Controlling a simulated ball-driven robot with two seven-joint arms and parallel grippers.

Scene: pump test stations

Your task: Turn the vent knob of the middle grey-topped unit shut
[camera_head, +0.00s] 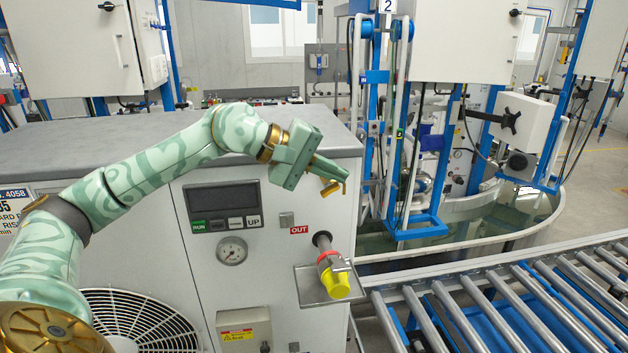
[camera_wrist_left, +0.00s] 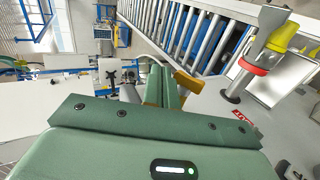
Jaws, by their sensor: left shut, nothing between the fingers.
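A grey-topped unit (camera_head: 270,283) with a white front fills the left and centre of the head view. Its outlet (camera_head: 327,258) by the red OUT label carries a red ring, a grey lever and a yellow end (camera_head: 339,285). The outlet also shows at the upper right of the left wrist view, with its red ring (camera_wrist_left: 252,67). I cannot make out which part is the vent knob. My left gripper (camera_head: 337,181) is shut and empty, above and apart from the outlet, in front of the unit's top right edge. Its gold tip also shows in the left wrist view (camera_wrist_left: 186,82). My right gripper is out of view.
A small tray (camera_head: 312,288) sits under the outlet. A roller conveyor (camera_head: 480,300) runs at the right. Blue frames (camera_head: 372,120) stand behind the unit.

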